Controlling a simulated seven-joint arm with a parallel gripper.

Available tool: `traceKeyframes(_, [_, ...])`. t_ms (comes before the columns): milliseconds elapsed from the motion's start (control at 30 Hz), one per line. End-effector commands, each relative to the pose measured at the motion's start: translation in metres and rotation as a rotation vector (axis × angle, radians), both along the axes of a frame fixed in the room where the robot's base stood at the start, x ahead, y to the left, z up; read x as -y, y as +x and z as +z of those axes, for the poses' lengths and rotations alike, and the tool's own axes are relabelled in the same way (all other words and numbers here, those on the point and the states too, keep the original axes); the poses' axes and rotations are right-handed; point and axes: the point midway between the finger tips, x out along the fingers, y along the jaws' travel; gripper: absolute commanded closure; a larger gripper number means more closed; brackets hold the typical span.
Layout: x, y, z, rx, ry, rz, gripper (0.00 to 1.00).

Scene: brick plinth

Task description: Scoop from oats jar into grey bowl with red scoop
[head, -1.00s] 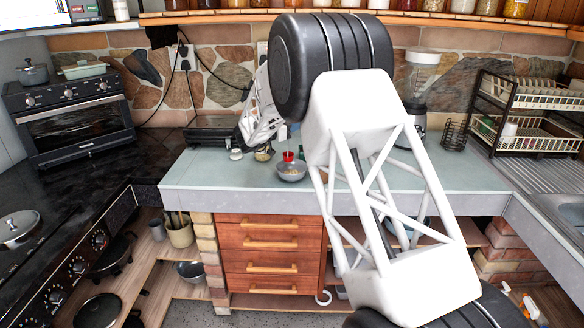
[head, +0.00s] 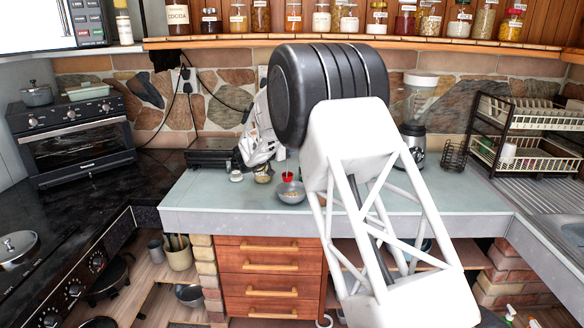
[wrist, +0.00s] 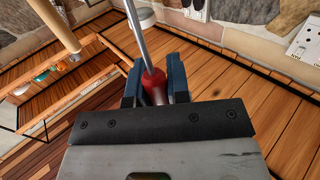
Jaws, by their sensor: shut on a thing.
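In the wrist view my gripper (wrist: 156,72) is shut on the red handle of the scoop (wrist: 154,88). Its thin metal shaft runs up and away from the fingers; its far end is hard to make out. In the head view the grey bowl (head: 291,197) stands on the counter with some pale bits in it. A small red thing (head: 287,177) shows just behind the bowl; I cannot tell if it belongs to the scoop. A small tan jar (head: 263,178) left of the bowl may be the oats jar; its label is unreadable. My fingers are hidden in the head view.
A small white-topped jar (head: 236,176) stands left of the tan one. A blender (head: 412,140) and a dish rack (head: 515,140) are to the right, an oven (head: 75,140) to the left. The counter's front left (head: 215,195) is clear.

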Motion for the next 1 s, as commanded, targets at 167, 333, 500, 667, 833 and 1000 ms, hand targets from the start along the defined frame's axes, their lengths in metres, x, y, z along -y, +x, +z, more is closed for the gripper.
traceKeyframes(167, [-0.012, 0.018, 0.009, 0.004, 0.008, 0.054, 1.0])
traceKeyframes(333, [-0.034, 0.046, 0.024, 0.005, 0.015, 0.148, 1.0])
traceKeyframes(500, [-0.061, 0.078, 0.042, 0.005, 0.019, 0.265, 1.0])
traceKeyframes(667, [-0.087, 0.104, 0.061, 0.004, 0.015, 0.371, 1.0])
traceKeyframes(833, [-0.108, 0.122, 0.076, 0.001, 0.006, 0.455, 1.0])
traceKeyframes(1000, [-0.118, 0.131, 0.083, -0.002, 0.001, 0.498, 1.0])
